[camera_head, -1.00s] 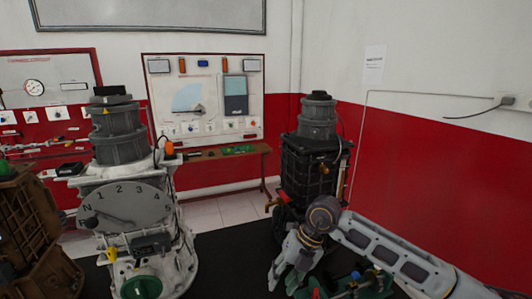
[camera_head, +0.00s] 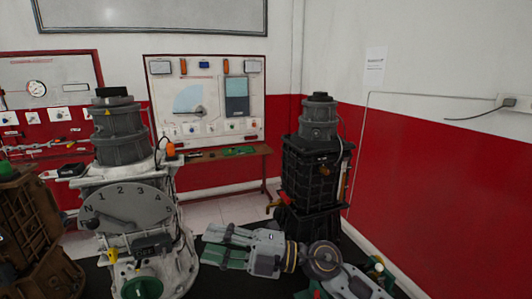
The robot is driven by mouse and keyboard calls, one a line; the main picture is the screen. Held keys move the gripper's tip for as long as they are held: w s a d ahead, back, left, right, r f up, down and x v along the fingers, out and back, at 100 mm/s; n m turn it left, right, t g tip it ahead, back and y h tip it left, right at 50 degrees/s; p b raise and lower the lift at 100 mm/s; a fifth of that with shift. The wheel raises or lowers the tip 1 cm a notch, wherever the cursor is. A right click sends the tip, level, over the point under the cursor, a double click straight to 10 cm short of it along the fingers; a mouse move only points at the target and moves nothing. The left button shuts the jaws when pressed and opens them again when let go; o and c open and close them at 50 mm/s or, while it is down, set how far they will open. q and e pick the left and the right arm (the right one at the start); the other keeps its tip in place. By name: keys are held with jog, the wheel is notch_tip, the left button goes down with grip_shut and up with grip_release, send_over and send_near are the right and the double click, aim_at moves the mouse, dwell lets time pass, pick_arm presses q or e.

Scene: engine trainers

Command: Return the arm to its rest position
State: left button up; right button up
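My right arm (camera_head: 325,262) comes in from the lower right, bent at a round grey joint. Its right gripper (camera_head: 211,244) points left over the dark bench top, between the white engine trainer and the black one. Its two green-grey fingers lie roughly parallel with a gap between them, and nothing shows in the gap. The gripper is close to the right side of the white trainer in the picture; I cannot tell whether they touch. My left arm and gripper are not in view.
The white trainer (camera_head: 128,172) with a numbered dial stands at left. A black trainer (camera_head: 312,170) stands behind my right arm. A brown trainer (camera_head: 32,235) is at the left edge. Small green and red parts lie at lower right, partly hidden by my arm.

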jog(key=w+d+r+m+t+h, duration=0.1)
jog(key=w+d+m+t+h, duration=0.35)
jog(key=d+m+t, duration=0.4)
jog(key=w+d+r+m+t+h, duration=0.1)
jog(key=w+d+m+t+h, duration=0.4)
jog(key=m+t, duration=0.65)
jog(key=d+f+m+g+h, duration=0.5)
jog(key=d+f+m+h, duration=0.65)
jog(key=f, duration=0.55)
jog(key=s+d+f+g, duration=0.3)
jog(key=s+f+g, duration=0.1)
jog(key=s+f, duration=0.25)
jog(key=s+d+f+g+y, duration=0.1)
jog(key=s+d+f+g, duration=0.1)
jog(key=s+f+g, duration=0.35)
jog(key=s+d+f+g, duration=0.3)
jog(key=s+f, duration=0.4)
jog(key=s, duration=0.3)
notch_tip(320, 180, down, 33)
jog(key=s+g, duration=0.1)
jog(key=s, duration=0.2)
jog(key=s+d+f, duration=0.2)
jog(key=s+f, duration=0.8)
jog(key=s+d+f+g, duration=0.1)
jog(key=s+d+f, duration=0.2)
jog(key=s+f, duration=0.7)
jog(key=shift+s, duration=0.8)
jog(key=shift+d, duration=0.15)
